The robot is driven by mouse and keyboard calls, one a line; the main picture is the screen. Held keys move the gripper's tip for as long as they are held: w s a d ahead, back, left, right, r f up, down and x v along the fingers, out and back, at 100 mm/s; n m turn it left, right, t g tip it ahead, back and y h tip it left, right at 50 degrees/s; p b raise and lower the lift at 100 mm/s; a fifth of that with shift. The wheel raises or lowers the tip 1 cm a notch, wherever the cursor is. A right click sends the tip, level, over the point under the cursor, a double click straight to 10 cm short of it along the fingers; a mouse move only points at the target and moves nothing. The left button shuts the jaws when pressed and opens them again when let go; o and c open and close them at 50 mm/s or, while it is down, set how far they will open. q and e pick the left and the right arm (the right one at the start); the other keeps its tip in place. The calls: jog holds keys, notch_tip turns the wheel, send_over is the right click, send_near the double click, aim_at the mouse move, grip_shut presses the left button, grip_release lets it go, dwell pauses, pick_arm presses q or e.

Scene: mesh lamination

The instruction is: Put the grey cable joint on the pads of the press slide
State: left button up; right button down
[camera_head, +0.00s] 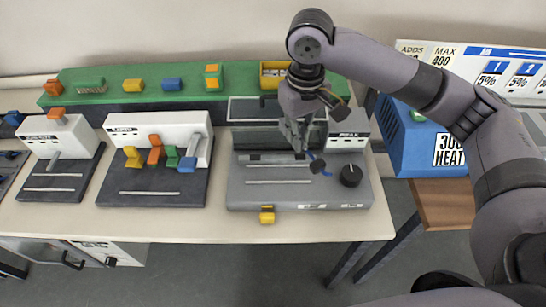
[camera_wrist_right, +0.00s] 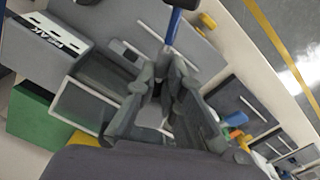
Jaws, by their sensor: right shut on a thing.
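The grey press (camera_head: 240,193) stands at the right of the bench, with a dark upper block, pale slots and a black knob (camera_head: 350,174). My right gripper (camera_head: 299,146) points down over the middle of the press, shut on a small grey piece that I take for the cable joint. Its fingers (camera_wrist_right: 160,92) hide most of that piece in the right wrist view. A blue lever (camera_wrist_right: 172,28) stands close beyond the fingertips. I cannot tell the slide's pads apart, or whether the piece touches them. My left gripper is not in view.
Two white-and-dark machines (camera_head: 150,185) stand to the left. A green rail (camera_head: 107,100) with coloured blocks runs along the back. A yellow clip (camera_head: 267,214) is at the press's front edge. A blue heater box (camera_head: 405,140) stands right, beyond a gap.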

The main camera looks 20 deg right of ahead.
jog(key=w+a+r+n, duration=0.2)
jog(key=w+a+n, duration=0.2)
jog(key=n, duration=0.8)
jog(key=shift+w+r+n, duration=0.2)
jog(key=shift+w+n, duration=0.2)
jog(key=shift+w, duration=0.4)
jog(key=shift+a, duration=0.1)
jog(key=p, duration=0.2)
send_over(273, 174)
notch_tip(273, 174, down, 16)
notch_tip(273, 174, down, 3)
jog(key=shift+p, duration=0.95)
jog(key=shift+f, duration=0.3)
jog(key=shift+f, duration=0.2)
jog(key=c, duration=1.7)
grip_release()
